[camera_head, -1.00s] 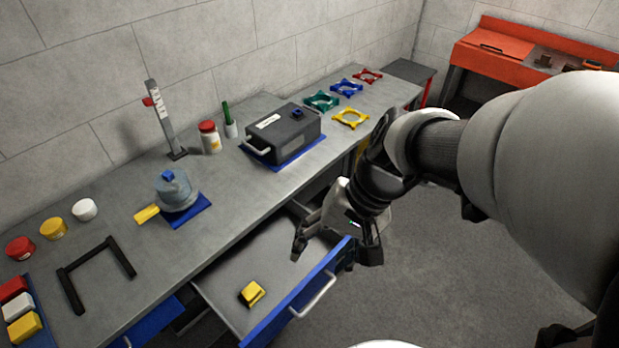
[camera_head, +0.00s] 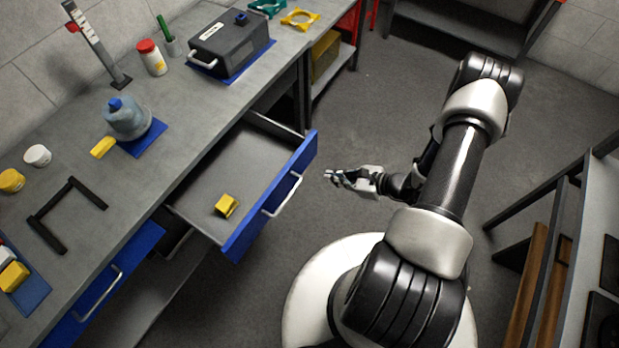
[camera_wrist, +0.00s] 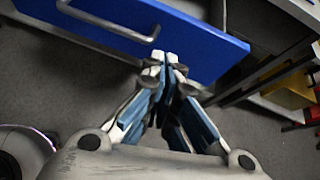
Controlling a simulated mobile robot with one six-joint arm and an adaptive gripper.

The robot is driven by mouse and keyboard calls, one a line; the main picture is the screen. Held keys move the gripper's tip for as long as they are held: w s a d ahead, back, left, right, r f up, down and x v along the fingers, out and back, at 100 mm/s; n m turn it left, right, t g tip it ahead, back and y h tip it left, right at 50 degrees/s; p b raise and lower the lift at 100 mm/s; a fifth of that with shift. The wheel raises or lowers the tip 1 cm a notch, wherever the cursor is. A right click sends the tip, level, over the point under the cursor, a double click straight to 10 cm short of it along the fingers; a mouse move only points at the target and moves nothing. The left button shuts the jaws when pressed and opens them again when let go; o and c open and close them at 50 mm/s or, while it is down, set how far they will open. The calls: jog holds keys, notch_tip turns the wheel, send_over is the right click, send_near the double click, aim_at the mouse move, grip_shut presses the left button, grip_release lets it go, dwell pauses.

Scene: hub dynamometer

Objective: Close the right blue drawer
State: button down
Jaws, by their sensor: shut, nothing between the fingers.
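The right blue drawer (camera_head: 272,199) is pulled open under the workbench. Its blue front has a grey bar handle (camera_head: 283,195), and a yellow block (camera_head: 227,206) lies inside. My gripper (camera_head: 328,174) is shut and empty, just outside the drawer front, to the right of the handle in the head view. In the wrist view the gripper (camera_wrist: 166,58) points at the blue drawer front (camera_wrist: 195,42), with the handle (camera_wrist: 110,22) to the left of the fingertips. I cannot tell whether the fingertips touch the front.
A second blue drawer (camera_head: 95,300) sits lower left in the head view. The workbench (camera_head: 185,110) carries a dark case (camera_head: 230,45), a blue-grey domed part (camera_head: 127,118) and several small items. A rack (camera_head: 560,230) stands at the right. The floor beyond my arm is clear.

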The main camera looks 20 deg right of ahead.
notch_tip(320, 180, down, 4)
jog(key=s+m+h, duration=0.1)
jog(key=s+m, duration=0.1)
jog(key=w+r+b+x, duration=0.1)
jog(key=b+x, duration=0.2)
jog(key=x, duration=1)
jog(key=shift+w+r+t, duration=0.2)
jog(key=shift+w+t, duration=0.05)
jog(key=shift+t, duration=0.15)
jog(key=shift+d, duration=0.1)
